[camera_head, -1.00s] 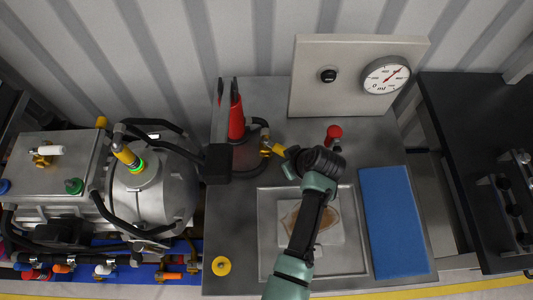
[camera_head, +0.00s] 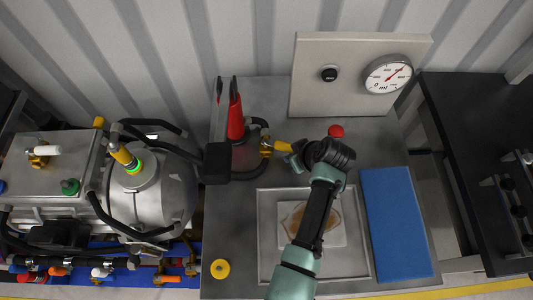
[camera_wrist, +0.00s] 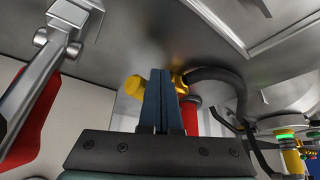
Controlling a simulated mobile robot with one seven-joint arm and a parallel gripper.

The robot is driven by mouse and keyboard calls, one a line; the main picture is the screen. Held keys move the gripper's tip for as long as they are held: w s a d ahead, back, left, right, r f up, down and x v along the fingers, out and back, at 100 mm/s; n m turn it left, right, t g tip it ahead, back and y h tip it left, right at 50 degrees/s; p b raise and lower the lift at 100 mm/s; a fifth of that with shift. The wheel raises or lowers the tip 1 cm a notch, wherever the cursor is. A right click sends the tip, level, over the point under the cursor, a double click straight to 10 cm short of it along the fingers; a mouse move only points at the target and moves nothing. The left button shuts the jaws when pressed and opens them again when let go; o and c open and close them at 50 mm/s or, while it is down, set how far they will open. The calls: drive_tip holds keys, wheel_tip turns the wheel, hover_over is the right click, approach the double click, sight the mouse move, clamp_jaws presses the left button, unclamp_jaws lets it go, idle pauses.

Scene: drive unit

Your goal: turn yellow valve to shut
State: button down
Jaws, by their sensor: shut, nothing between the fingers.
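The yellow valve handle (camera_head: 283,147) sticks out to the right from a brass valve body (camera_head: 265,146) on the steel worktop. My gripper (camera_head: 296,159) is just right of the handle's free end. In the wrist view, my gripper (camera_wrist: 160,74) shows its two dark blue fingers closed together with nothing between them. The yellow handle (camera_wrist: 134,87) shows just left of and behind the fingers, and the brass body (camera_wrist: 180,80) is partly hidden on their right. I cannot tell whether the fingers touch the handle.
A red cylinder (camera_head: 236,118) stands behind the valve, with a black hose beside it. A red knob (camera_head: 336,131) is behind my wrist. A gauge (camera_head: 388,75) sits on the back panel. A sink tray (camera_head: 264,236) and blue mat (camera_head: 394,222) lie in front; a yellow knob (camera_head: 220,268) is front left.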

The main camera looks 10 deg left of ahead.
drive_tip(key=shift+w, duration=0.1)
drive_tip(key=shift+w+d+b, duration=0.3)
drive_tip(key=shift+w+b, duration=0.4)
drive_tip(key=shift+w+b, duration=0.3)
drive_tip(key=shift+s+r+p, duration=0.1)
drive_tip(key=shift+s+p, duration=0.7)
drive_tip(key=w+p+v, duration=0.1)
drive_tip(key=p+v, duration=0.6)
drive_tip(key=shift+a+r, duration=0.3)
drive_tip(key=shift+r, duration=0.2)
